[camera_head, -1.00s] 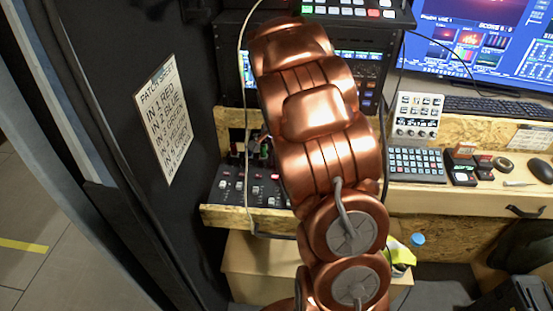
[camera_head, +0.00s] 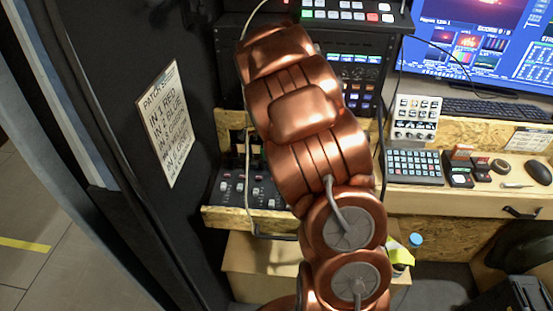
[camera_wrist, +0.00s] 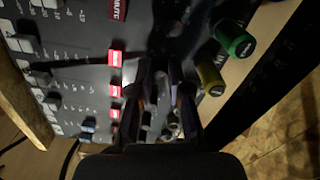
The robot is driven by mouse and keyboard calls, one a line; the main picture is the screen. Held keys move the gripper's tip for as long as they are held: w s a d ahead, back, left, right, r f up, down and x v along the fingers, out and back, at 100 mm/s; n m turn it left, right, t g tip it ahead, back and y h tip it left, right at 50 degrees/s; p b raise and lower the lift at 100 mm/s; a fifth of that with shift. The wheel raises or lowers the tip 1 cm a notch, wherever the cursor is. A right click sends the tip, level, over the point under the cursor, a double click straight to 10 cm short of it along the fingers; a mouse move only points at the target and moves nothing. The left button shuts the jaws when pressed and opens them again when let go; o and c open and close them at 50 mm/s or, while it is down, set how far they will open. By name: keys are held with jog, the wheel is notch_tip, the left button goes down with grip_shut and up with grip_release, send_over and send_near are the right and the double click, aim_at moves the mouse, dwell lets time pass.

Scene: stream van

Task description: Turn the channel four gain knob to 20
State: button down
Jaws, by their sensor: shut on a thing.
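The audio mixer (camera_head: 238,190) lies on the wooden desk at the left in the head view, partly hidden by my copper arm. Its panel (camera_wrist: 90,75) fills the upper left of the wrist view, with faders and lit red mute buttons. My gripper (camera_wrist: 163,78) is down at the panel, to the right of the mute buttons, with its fingers close together on a small knob. The fingers hide most of that knob, and I cannot read its channel, scale or pointer. My gripper is hidden behind my arm in the head view.
A green plug (camera_wrist: 234,40) and a yellow plug (camera_wrist: 210,78) stand close to the right of my gripper. In the head view, a cable hangs before the mixer, a labelled board (camera_head: 168,122) is at the left, and a keypad (camera_head: 414,166) is at the right.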

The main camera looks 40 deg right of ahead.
dwell(0.5)
jog(key=c, duration=1.1)
grip_release()
notch_tip(320, 180, up, 12)
jog(key=shift+r, duration=0.1)
